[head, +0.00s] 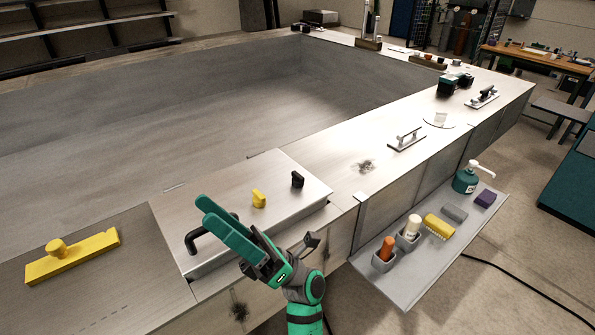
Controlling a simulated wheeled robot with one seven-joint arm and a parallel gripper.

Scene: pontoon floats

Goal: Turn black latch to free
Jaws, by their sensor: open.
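The black latch (297,180) is a small upright knob near the right end of a raised metal hatch plate (283,167). A similar yellow latch (258,198) stands to its left on the same plate. A black bent handle (198,238) is on the plate's left part, partly hidden behind my gripper. My gripper (217,217), with green fingers, is in front of the plate, left of both latches. It is open and looks empty, and the black latch is clear of it. The picture is too small to read any marking by the latch.
A yellow float tool (73,258) lies on the deck at left. A grey side shelf (405,283) at right holds cups, a yellow brush (438,227) and a green bottle (466,178). A metal handle (406,138) is farther along the deck. The large sunken area behind the plate is empty.

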